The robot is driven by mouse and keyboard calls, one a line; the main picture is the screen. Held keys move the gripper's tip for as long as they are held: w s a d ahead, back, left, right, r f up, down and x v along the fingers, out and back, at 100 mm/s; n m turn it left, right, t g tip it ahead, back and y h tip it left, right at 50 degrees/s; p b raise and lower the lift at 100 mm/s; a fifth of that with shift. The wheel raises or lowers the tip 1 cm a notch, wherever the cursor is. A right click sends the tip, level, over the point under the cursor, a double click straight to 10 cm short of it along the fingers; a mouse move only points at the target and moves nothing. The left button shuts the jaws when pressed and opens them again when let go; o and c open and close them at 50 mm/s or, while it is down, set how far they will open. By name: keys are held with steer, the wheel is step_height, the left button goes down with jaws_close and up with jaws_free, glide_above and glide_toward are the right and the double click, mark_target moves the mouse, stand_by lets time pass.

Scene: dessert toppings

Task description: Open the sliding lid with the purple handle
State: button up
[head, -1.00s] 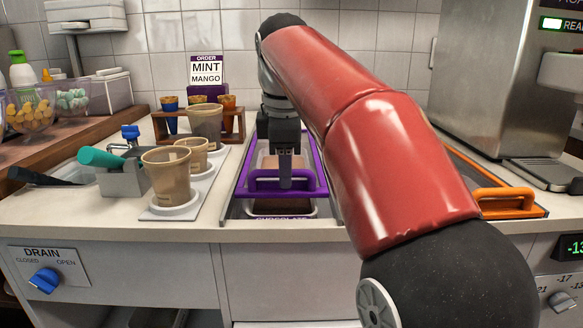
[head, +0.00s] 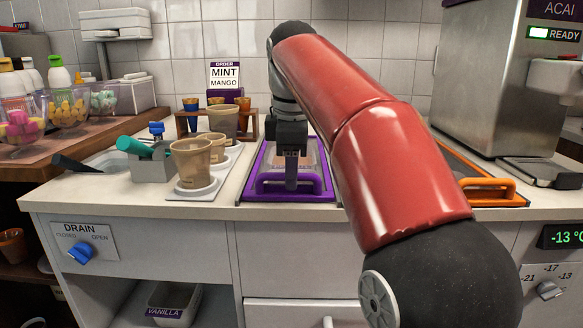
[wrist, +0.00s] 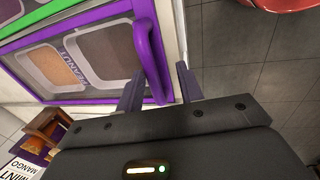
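The sliding lid with a purple frame (head: 247,186) lies in the counter, its purple handle (head: 268,186) near the counter's front edge. In the wrist view the frame (wrist: 88,16) surrounds a tan tub (wrist: 54,67) and a darker brown tub (wrist: 105,50), with a PEANUT label between them. My gripper (head: 291,186) points down at the handle. In the wrist view its two fingers (wrist: 159,90) are apart, one on each side of the handle bar (wrist: 149,55). I cannot tell whether they touch it.
A cup holder with several cups (head: 192,162) stands left of the lid, with a rack (head: 250,124) and order sign (head: 225,75) behind. An orange handle (head: 488,188) and steel machine (head: 487,75) are at the right. A green edge (wrist: 40,14) shows beside the purple frame.

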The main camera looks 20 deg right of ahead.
step_height(320, 180, up, 6)
steer(key=s+d+r+t+y+p, duration=0.1)
steer(key=d+y+p, duration=0.1)
steer(key=d+y, duration=0.15)
steer(key=shift+y, duration=0.25)
steer(key=x, duration=0.2)
steer(key=b+x, duration=0.1)
steer(key=x, duration=0.2)
steer(key=a+x, duration=0.1)
steer(key=x, duration=0.2)
jaws_close()
